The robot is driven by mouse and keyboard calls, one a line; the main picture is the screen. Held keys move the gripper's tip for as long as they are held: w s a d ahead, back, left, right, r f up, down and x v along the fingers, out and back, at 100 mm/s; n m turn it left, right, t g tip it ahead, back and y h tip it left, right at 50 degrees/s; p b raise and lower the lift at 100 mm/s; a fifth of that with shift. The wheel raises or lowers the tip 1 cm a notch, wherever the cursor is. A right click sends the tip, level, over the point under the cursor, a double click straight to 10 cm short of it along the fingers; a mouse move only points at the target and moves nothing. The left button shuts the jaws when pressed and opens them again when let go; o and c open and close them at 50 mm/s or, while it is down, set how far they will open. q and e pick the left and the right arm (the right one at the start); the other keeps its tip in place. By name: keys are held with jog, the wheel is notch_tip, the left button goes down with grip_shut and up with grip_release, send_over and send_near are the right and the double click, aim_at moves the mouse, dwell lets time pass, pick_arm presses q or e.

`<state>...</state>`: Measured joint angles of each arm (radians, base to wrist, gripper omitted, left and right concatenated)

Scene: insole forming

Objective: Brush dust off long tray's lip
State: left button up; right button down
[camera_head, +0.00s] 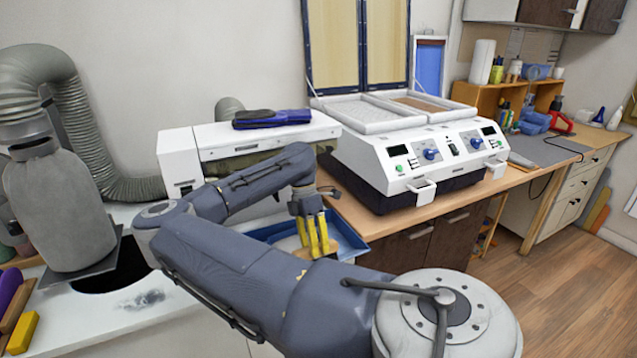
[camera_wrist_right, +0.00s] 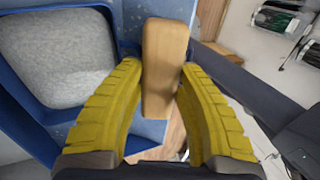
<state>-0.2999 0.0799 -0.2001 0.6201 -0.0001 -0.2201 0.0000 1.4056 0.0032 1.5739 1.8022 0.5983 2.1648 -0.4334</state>
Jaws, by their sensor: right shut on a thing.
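A blue tray (camera_head: 350,240) lies beside the white machines in the head view, partly hidden by my right arm. In the right wrist view its blue rim (camera_wrist_right: 18,112) surrounds a bed of pale grey grainy material. Light specks lie on the blue surface beside it. My right gripper (camera_head: 317,246), with yellow fingers, is over the tray and shut on a wooden brush handle (camera_wrist_right: 165,60). The handle also shows as a small tan piece by the fingertips in the head view. Its bristles are not visible. My left gripper is not in view.
A white two-bed machine (camera_head: 435,158) with front handles stands right of the tray. A lower white unit (camera_head: 178,162) with dark blue insoles (camera_head: 272,118) on top is behind my arm. A grey hose (camera_head: 85,125) and a dark opening (camera_head: 112,272) are at left.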

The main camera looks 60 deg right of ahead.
jog(key=shift+w+a+f, duration=0.1)
jog(key=shift+w+a, duration=0.95)
jog(key=shift+a, duration=0.5)
jog(key=shift+w+a, duration=1)
jog(key=shift+a, duration=0.5)
jog(key=shift+w+a+f, duration=0.1)
jog(key=shift+w+a, duration=0.95)
jog(key=shift+a, duration=0.5)
notch_tip(320, 180, up, 8)
jog(key=shift+r, duration=0.1)
